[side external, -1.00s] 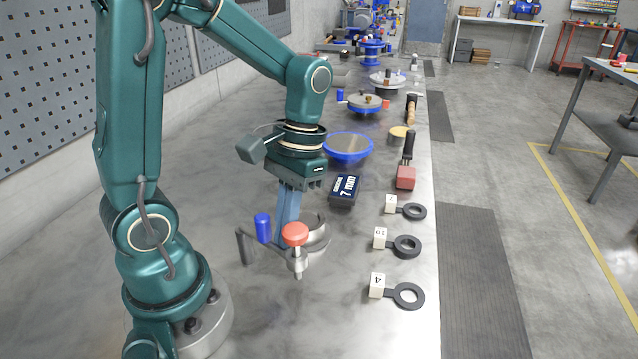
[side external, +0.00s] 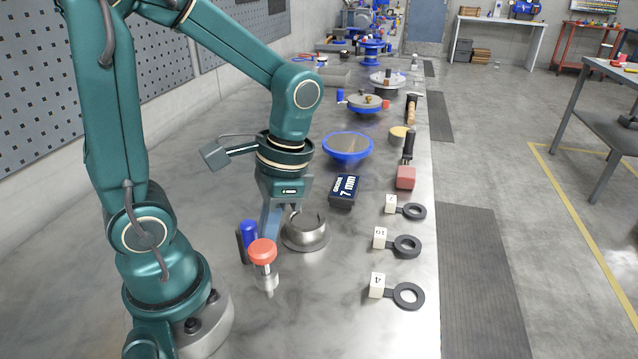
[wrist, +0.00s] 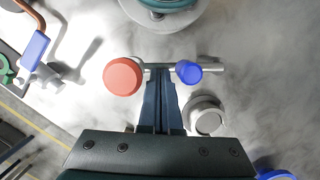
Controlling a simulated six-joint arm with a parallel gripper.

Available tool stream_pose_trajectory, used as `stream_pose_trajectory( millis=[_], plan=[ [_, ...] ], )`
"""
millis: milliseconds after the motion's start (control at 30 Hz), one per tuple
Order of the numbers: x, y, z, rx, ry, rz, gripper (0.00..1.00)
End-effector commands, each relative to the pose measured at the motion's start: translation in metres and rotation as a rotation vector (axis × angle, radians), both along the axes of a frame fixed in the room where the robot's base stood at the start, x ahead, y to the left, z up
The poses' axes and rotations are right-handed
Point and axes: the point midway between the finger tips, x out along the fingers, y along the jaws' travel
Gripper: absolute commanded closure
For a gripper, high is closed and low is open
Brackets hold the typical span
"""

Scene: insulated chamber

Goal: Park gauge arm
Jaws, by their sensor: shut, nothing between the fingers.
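The gauge arm (wrist: 212,68) is a grey bar with a red knob (side external: 263,252) and an upright blue handle (side external: 250,235). In the side view it stands near the front of the bench, left of a round metal seat (side external: 306,236). In the wrist view, the red knob (wrist: 123,76) is left of my fingers and the blue handle (wrist: 188,72) is right. My gripper (wrist: 160,72) is shut and empty, its tips at the bar between them. I cannot tell whether they touch. In the side view the fingertips are hidden behind the knob and handle.
A dark "7 mm" block (side external: 343,191) lies behind the seat. Ring gauges tagged 7 (side external: 415,211), 10 (side external: 407,246) and 4 (side external: 408,296) lie along the right bench edge. A blue-rimmed bowl (side external: 348,150) stands farther back. The bench front is clear.

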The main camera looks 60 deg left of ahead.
Motion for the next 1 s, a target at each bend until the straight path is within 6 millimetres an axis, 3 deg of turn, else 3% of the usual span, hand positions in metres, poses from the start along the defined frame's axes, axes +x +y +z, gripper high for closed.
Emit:
stream_pose_trajectory(
  millis=[367,667,1000],
  plan=[
    [0.002,0.0,0.001,0.0,0.0,0.001,1.0],
    [0.03,-0.001,0.016,0.001,-0.002,0.0,1.0],
    [0.049,-0.002,0.07,0.001,-0.006,-0.001,1.0]
  ],
)
